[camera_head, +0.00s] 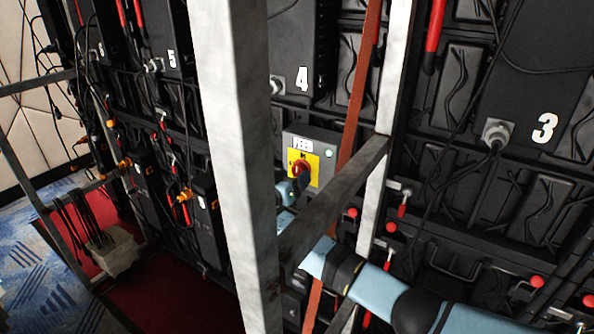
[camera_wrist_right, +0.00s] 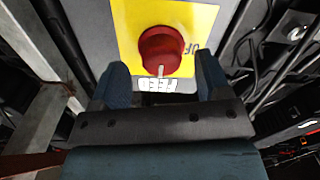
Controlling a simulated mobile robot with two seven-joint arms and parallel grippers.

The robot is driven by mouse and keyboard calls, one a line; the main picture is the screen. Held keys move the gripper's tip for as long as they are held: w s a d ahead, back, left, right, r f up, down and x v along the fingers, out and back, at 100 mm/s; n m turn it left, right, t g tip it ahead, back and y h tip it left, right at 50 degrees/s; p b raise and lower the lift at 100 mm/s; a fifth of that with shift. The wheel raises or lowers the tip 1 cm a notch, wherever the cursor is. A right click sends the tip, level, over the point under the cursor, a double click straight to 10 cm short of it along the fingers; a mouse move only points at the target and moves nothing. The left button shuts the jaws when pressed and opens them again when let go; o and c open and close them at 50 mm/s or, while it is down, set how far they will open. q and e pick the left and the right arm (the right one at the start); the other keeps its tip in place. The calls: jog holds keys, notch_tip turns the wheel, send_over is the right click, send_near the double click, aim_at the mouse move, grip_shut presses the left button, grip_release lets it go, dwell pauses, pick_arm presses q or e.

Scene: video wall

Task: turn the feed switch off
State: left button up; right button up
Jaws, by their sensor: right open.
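The feed switch is a red rotary knob (camera_head: 301,168) on a yellow plate (camera_head: 316,165), set on a grey box (camera_head: 323,138) labelled FEED. In the right wrist view the knob (camera_wrist_right: 160,48) has a white pointer mark toward the bottom of the picture. Part of the word OFF shows on the plate's right side. My right gripper (camera_head: 296,187) is at the knob, with its arm coming from the lower right. In the wrist view its fingers (camera_wrist_right: 161,65) are apart, one on each side of the knob's lower part; contact cannot be told. My left gripper is out of view.
A thick grey upright post (camera_head: 232,160) stands left of the box, and a slanting grey bar (camera_head: 335,200) crosses near my right arm. A reddish strap (camera_head: 361,85) and cables hang close by. Black numbered panels form the wall behind.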

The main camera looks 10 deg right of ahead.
jog(key=shift+x, duration=1.15)
jog(key=c, duration=0.9)
jog(key=shift+c, duration=0.2)
